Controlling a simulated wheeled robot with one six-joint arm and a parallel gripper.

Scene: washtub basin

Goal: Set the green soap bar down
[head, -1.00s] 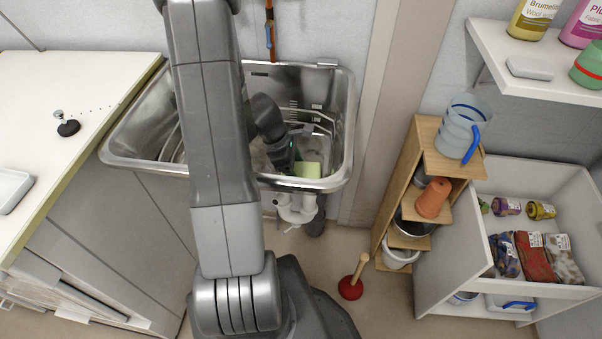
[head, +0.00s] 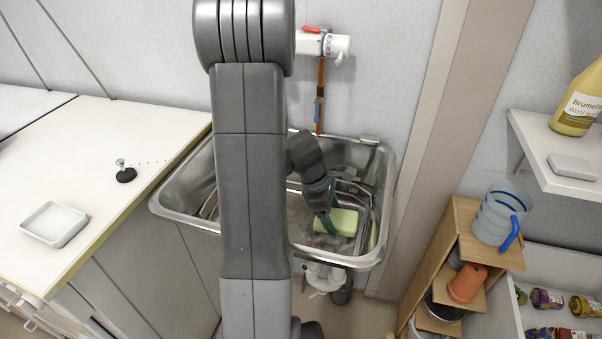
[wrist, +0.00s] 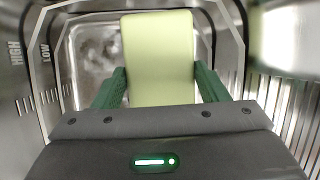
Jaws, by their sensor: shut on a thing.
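The green soap bar (head: 337,222) is pale green and blocky. It is inside the metal washtub basin (head: 181,213), toward the right part. My gripper (head: 326,219) reaches down into the basin and is shut on the bar. In the wrist view the soap bar (wrist: 159,60) stands between the two dark green fingers of my gripper (wrist: 160,86), which touch its sides. The basin floor shows beyond it. I cannot tell whether the bar touches the floor. My arm hides the basin's middle.
A wire rack (head: 358,190) lines the basin's right side. A white counter (head: 95,190) on the left holds an empty white soap dish (head: 54,224) and a black stopper (head: 125,172). A wooden shelf (head: 455,240) with a blue-handled jug (head: 500,215) stands at right.

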